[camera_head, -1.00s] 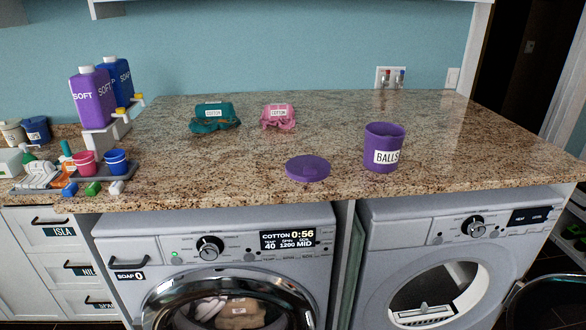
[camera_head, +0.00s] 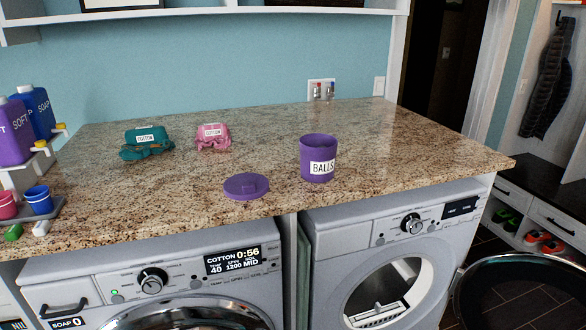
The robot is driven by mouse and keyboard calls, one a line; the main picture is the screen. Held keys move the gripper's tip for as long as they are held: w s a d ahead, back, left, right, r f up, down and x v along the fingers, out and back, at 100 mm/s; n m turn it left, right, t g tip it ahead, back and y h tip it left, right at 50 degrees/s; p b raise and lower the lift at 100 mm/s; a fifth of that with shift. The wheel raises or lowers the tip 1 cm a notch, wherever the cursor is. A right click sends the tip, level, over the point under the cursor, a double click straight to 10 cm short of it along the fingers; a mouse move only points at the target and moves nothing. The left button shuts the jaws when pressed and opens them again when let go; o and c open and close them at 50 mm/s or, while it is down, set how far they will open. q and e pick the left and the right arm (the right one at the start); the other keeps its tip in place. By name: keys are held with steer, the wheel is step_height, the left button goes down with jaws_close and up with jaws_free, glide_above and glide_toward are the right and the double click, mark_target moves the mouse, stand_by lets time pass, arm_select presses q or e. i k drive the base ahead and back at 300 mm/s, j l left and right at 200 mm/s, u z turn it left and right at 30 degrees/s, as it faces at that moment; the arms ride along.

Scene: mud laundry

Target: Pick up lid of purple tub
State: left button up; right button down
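Neither of my grippers shows in the head view.
The counter (camera_head: 400,145) is clear right of the tub. Teal (camera_head: 146,142) and pink (camera_head: 213,137) COTTON bundles lie behind the lid. Soap bottles (camera_head: 14,132) and cups (camera_head: 38,200) stand at the left. Two machines (camera_head: 385,250) are below; a dark round door (camera_head: 520,290) stands open.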

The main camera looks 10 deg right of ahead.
mark_target(248, 186)
steer(key=i+l+u, duration=0.1)
steer(key=l, duration=0.55)
steer(key=i+l+u, duration=0.15)
steer(key=l, duration=0.55)
steer(key=i+l+u, duration=0.1)
steer(key=l, duration=0.55)
steer(key=i+l+u, duration=0.1)
steer(key=l, duration=0.6)
steer(key=i, duration=0.05)
